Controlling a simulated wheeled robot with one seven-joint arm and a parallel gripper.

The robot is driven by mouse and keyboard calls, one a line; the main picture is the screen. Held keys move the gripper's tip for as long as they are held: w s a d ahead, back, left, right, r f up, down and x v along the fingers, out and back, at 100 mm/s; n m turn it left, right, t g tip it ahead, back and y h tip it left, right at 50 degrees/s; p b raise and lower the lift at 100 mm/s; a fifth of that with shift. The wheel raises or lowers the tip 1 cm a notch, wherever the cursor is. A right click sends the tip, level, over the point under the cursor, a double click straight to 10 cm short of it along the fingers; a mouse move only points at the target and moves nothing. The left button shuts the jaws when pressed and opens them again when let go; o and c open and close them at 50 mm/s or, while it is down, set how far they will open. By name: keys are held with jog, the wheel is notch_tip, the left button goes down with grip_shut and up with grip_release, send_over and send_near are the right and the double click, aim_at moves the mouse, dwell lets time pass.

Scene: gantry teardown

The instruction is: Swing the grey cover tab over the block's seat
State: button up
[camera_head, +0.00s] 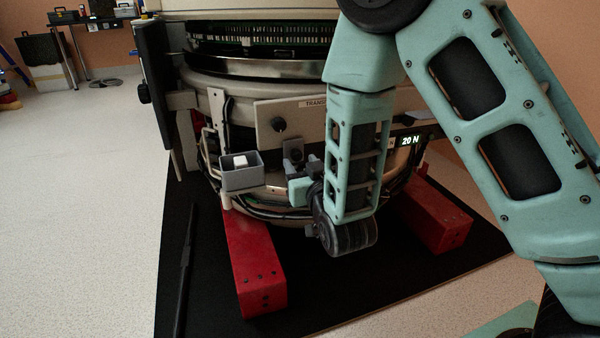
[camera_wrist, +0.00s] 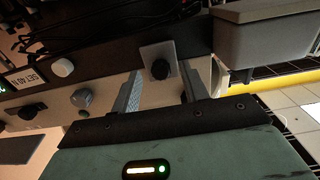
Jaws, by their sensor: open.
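A small square grey plate with a black round knob (camera_wrist: 158,64) is straight ahead of my gripper in the wrist view; it looks like the cover tab. In the head view a grey piece with a dark centre (camera_head: 293,148) shows at the matching spot, just below the front panel. My gripper (camera_wrist: 164,84) is open, with one finger to each side below the plate and nothing seen between them. I cannot tell whether a finger touches the plate. I cannot make out the block or its seat clearly.
A grey open box (camera_head: 240,178) with a white piece inside stands left of my gripper. A panel (camera_head: 290,122) with a black knob is above. Loose cables run beneath the machine's ring. Red feet (camera_head: 255,262) stand on a black mat.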

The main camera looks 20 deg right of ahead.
jog(key=shift+w+r, duration=0.1)
jog(key=shift+w, duration=0.75)
grip_shut()
